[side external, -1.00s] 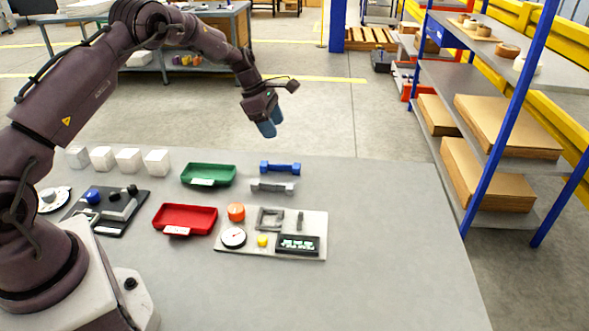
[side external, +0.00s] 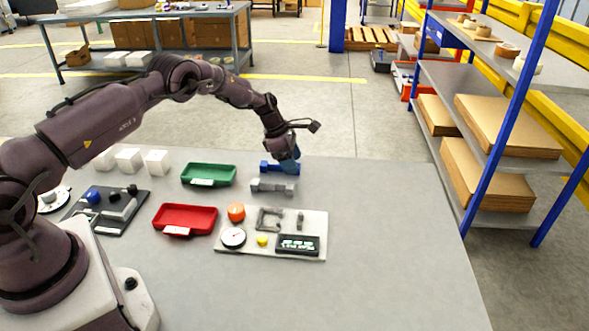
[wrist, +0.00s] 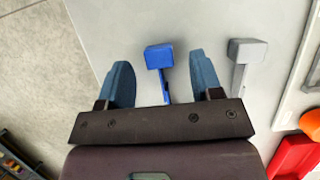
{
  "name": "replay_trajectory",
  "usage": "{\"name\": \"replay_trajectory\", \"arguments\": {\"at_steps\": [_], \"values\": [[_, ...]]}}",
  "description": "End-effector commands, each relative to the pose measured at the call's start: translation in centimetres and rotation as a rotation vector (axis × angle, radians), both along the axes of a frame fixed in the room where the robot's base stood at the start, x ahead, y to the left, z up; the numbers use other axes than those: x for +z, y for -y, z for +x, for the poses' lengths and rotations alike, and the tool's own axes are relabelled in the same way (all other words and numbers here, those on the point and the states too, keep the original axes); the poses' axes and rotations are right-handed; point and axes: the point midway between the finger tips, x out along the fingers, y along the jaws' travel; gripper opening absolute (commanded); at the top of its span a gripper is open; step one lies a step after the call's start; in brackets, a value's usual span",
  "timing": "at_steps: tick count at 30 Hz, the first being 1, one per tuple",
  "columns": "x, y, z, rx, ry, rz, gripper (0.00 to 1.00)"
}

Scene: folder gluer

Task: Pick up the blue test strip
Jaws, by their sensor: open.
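The blue test strip (side external: 268,166) lies near the far edge of the table, a bar with thicker block ends. In the wrist view the blue strip (wrist: 159,58) shows one block end and part of its narrow bar between my two fingers; its other end is hidden behind the gripper body. My gripper (side external: 291,160) is at the strip's right end in the side view, pointing down. In the wrist view my gripper (wrist: 160,82) is open, with a gap between each finger and the strip. I cannot tell how high the fingertips are above the table.
A grey strip (side external: 272,186) lies parallel, just nearer the camera. A green tray (side external: 232,180) and a red tray (side external: 186,208) stand left. A pale panel (side external: 318,225) carries an orange knob, a dial and a display. White cubes (side external: 157,162) stand back left. The table's right side is clear.

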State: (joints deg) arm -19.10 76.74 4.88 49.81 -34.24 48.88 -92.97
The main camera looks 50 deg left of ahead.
Motion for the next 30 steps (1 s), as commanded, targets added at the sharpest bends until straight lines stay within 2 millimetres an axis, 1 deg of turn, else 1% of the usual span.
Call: {"name": "replay_trajectory", "arguments": {"at_steps": [1, 3, 10, 11, 12, 14, 15, 17, 18, 30], "values": [[-0.67, 0.17, 0.11, 0.000, -0.001, 0.000, 0.60], [-1.06, 0.29, 0.26, 0.000, -0.001, 0.001, 0.60], [-1.19, 0.34, 0.32, 0.000, 0.000, 0.001, 0.60], [-1.18, 0.33, 0.31, 0.000, 0.000, 0.001, 0.57], [-1.18, 0.33, 0.31, 0.000, 0.000, 0.001, 0.48], [-1.18, 0.33, 0.31, 0.000, 0.000, 0.001, 0.34], [-1.18, 0.33, 0.30, 0.000, 0.000, 0.001, 0.25], [-1.17, 0.33, 0.30, 0.000, 0.000, 0.001, 0.11], [-1.17, 0.33, 0.30, 0.000, 0.000, 0.001, 0.06], [-0.95, 0.32, 0.33, 0.000, 0.001, 0.001, 0.06]]}}
